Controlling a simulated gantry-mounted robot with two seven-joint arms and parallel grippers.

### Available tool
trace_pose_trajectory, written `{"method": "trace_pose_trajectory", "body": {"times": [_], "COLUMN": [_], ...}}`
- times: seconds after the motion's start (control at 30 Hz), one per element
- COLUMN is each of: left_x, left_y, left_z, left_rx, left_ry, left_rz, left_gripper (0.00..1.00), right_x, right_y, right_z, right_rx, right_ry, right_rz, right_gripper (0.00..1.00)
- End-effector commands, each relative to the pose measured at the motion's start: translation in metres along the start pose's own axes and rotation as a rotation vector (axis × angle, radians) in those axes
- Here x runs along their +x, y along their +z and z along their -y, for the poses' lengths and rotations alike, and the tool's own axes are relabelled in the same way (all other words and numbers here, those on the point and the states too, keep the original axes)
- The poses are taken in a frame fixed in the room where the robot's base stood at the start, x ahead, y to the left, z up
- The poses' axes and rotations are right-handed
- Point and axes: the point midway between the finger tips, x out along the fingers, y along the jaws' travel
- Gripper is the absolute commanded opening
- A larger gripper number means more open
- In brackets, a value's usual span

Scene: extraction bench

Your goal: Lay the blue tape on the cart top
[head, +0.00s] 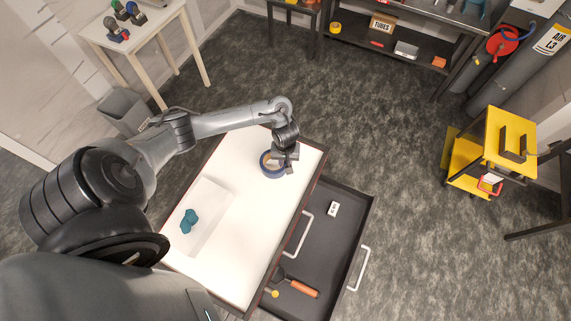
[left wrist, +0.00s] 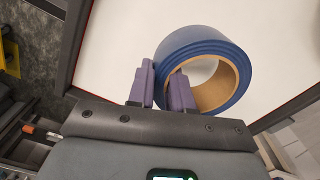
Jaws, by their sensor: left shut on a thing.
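The blue tape (head: 265,168) is a thick ring with a tan core, at the far end of a white worktop (head: 236,252). In the left wrist view the tape (left wrist: 200,42) is between my left gripper's purple fingers (left wrist: 163,88), one outside the ring and one inside its hole. My left gripper (head: 287,160) is shut on the tape wall. I cannot tell whether the tape touches the white surface below. A yellow cart-like stand (head: 507,137) with a dark bracket-like object on its top is at the right. My right gripper is not in view.
An open drawer (head: 328,240) holds a white box (head: 333,208) and an orange-handled tool (head: 303,289). A white tray (head: 213,229) with a teal item (head: 188,220) is on the worktop's left. Grey floor lies between drawer and yellow stand. Gas cylinders (head: 515,82) stand behind.

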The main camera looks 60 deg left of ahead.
Motion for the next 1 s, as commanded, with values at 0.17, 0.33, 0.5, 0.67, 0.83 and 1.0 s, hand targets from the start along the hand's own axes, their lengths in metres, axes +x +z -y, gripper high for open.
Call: {"method": "trace_pose_trajectory", "body": {"times": [0.17, 0.33, 0.5, 0.67, 0.83, 1.0], "left_x": [0.025, 0.035, 0.035, 0.037, 0.036, 0.036], "left_y": [0.002, 0.001, 0.001, 0.001, 0.001, 0.001], "left_z": [0.000, -0.001, -0.001, -0.001, -0.001, -0.001], "left_rx": [-0.001, -0.001, -0.001, -0.001, -0.001, -0.001], "left_ry": [-0.001, 0.001, 0.001, 0.000, 0.000, 0.000], "left_rz": [0.003, 0.001, 0.001, 0.001, 0.001, 0.001], "left_gripper": [0.00, 0.00, 0.00, 0.00, 0.45, 0.45], "right_x": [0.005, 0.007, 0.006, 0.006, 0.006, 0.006], "right_y": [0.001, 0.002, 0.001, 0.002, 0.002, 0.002], "right_z": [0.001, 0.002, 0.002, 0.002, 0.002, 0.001], "right_rx": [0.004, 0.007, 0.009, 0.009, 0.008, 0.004], "right_ry": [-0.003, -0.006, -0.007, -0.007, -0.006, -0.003], "right_rz": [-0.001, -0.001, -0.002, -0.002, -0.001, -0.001], "right_gripper": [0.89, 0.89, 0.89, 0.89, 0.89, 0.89]}}
